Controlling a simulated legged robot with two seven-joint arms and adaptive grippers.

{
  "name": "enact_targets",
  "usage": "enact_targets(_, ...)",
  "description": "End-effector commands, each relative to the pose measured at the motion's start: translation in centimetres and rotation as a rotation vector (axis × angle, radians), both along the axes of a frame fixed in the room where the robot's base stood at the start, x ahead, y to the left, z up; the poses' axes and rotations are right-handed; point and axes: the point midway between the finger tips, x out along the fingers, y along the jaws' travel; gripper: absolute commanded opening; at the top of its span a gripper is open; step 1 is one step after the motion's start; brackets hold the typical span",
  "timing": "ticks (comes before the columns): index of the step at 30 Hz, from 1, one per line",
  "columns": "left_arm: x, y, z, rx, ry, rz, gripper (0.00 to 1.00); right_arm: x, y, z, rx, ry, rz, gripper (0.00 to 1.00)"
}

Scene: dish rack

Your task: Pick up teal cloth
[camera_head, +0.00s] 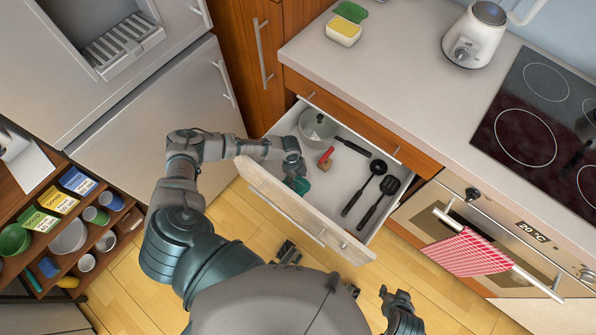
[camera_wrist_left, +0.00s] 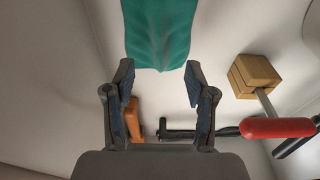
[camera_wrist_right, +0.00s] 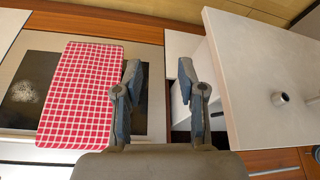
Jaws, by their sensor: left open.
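The teal cloth (camera_head: 302,186) lies in the open drawer (camera_head: 279,207), near its front left part, partly hidden by my left gripper (camera_head: 295,174). In the left wrist view the cloth (camera_wrist_left: 158,35) hangs into the top middle, just beyond the fingertips. My left gripper (camera_wrist_left: 158,78) is open with nothing between its fingers, and a gap shows between fingertips and cloth. My right gripper (camera_head: 401,308) is outside the drawer, low in the head view. In the right wrist view it (camera_wrist_right: 160,78) is open and empty, with a red checked towel to its left.
The drawer also holds a pot (camera_head: 318,126), a red-handled wooden mallet (camera_head: 325,161), a black ladle (camera_head: 362,186) and a black spatula (camera_head: 379,202). The oven (camera_head: 515,245) with a checked towel (camera_head: 470,252) stands right of the drawer. The counter is above it.

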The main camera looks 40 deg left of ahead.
Motion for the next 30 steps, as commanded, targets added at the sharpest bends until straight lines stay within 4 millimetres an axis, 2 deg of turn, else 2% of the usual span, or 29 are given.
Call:
enact_targets(1,-0.1,0.1,-1.2,0.000,0.004,0.001,0.56,0.9,0.4,-0.2,0.010,-0.040,0.002,0.40)
enact_targets(7,-0.1,0.1,-3.8,-0.005,0.006,0.001,0.56,3.8,1.7,0.5,0.040,-0.187,0.010,0.40)
enact_targets(16,-0.1,0.0,-4.1,-0.002,0.003,0.003,0.56,4.5,1.8,0.9,0.049,-0.225,0.011,0.40)
enact_targets(17,-0.1,0.0,-4.0,-0.001,0.002,0.003,0.51,4.5,1.8,0.8,0.050,-0.224,0.012,0.40)
enact_targets(23,-0.1,-0.2,-4.1,0.000,0.004,0.001,0.01,4.5,1.8,0.8,0.048,-0.222,0.012,0.40)
enact_targets(30,-0.2,-0.1,-4.2,-0.004,0.005,0.001,0.00,4.5,1.8,0.7,0.048,-0.222,0.012,0.40)
